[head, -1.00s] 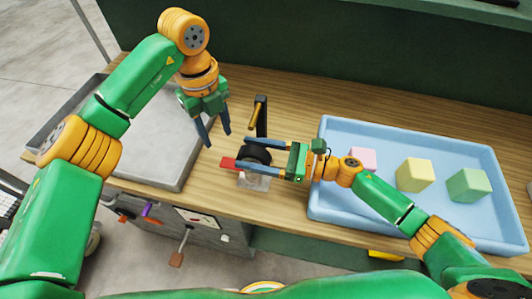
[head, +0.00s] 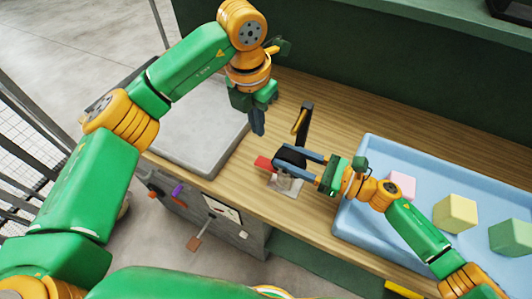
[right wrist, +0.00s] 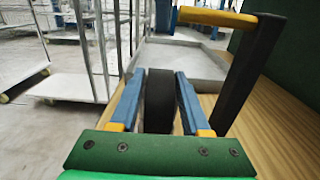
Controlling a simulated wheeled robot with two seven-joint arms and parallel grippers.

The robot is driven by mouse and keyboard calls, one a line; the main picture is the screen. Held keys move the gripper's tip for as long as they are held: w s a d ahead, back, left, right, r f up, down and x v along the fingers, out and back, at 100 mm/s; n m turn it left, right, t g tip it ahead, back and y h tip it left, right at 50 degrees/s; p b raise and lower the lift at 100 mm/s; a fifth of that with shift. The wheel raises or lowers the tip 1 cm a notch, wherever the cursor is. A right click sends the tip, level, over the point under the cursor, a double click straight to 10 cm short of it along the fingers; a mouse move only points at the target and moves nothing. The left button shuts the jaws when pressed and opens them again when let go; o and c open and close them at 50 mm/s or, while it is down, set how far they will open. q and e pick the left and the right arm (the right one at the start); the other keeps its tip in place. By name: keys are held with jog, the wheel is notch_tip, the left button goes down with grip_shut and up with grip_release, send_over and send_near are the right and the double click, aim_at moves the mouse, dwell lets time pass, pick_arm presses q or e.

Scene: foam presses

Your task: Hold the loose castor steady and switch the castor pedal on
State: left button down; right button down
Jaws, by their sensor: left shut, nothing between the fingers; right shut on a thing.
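The castor has a black wheel (head: 290,156) on a pale base plate (head: 286,185) near the table's front edge. Its red pedal (head: 264,163) sticks out to the left in the head view. My right gripper (head: 281,158) is shut on the wheel, one blue finger on each side. The wheel also shows between the fingers in the right wrist view (right wrist: 159,100); the pedal cannot be made out there. My left gripper (head: 258,130) is shut and empty, pointing down, above and left of the castor in the head view, apart from the pedal.
A black post (head: 307,119) with a yellow handle (head: 299,122) stands just behind the castor. A grey slab-like tray (head: 195,140) lies left. A blue tray (head: 375,220) with pink, yellow and green blocks is at right. Bare wood shows between the trays.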

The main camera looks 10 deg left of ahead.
pick_arm(q)
jog(key=s+r+m, duration=0.1)
jog(key=m, duration=1)
jog(key=s+r+m+t, duration=0.1)
jog(key=m, duration=1)
jog(key=s+a+r+m+t, duration=0.1)
jog(key=m, duration=1.1)
jog(key=shift+r+h, duration=0.15)
jog(key=shift+h, duration=0.15)
